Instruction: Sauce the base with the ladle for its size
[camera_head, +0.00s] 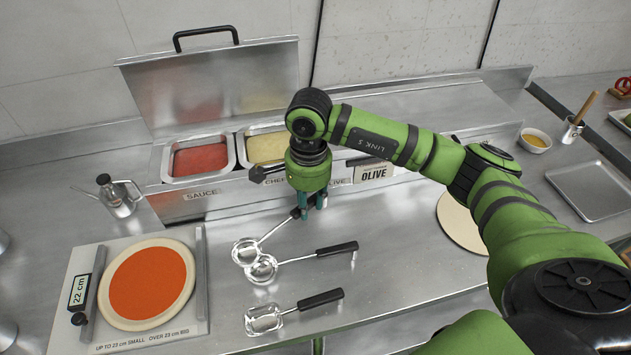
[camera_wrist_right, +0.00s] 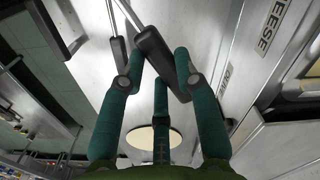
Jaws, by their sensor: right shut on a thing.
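A round dough base (camera_head: 108,308) with orange-red sauce (camera_head: 150,283) over nearly all of it lies on the gauge board (camera_head: 190,330) at left. The readout (camera_head: 79,290) says 22 cm; the board's print says up to 23 cm small, over 23 cm big. My right gripper (camera_head: 310,208) is shut on the black handle (camera_wrist_right: 158,52) of the rear ladle (camera_head: 244,250). That ladle slopes down left, its bowl beside or touching the second ladle's bowl (camera_head: 262,268); I cannot tell whether it rests on the counter. My left gripper is out of view.
A square-ended scoop (camera_head: 264,318) lies in front of the ladles. The open sauce pan (camera_head: 200,158) and cheese pan (camera_head: 265,147) stand behind. An oil can (camera_head: 118,198) stands at back left. A second bare base (camera_head: 460,222) lies right, partly behind my arm.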

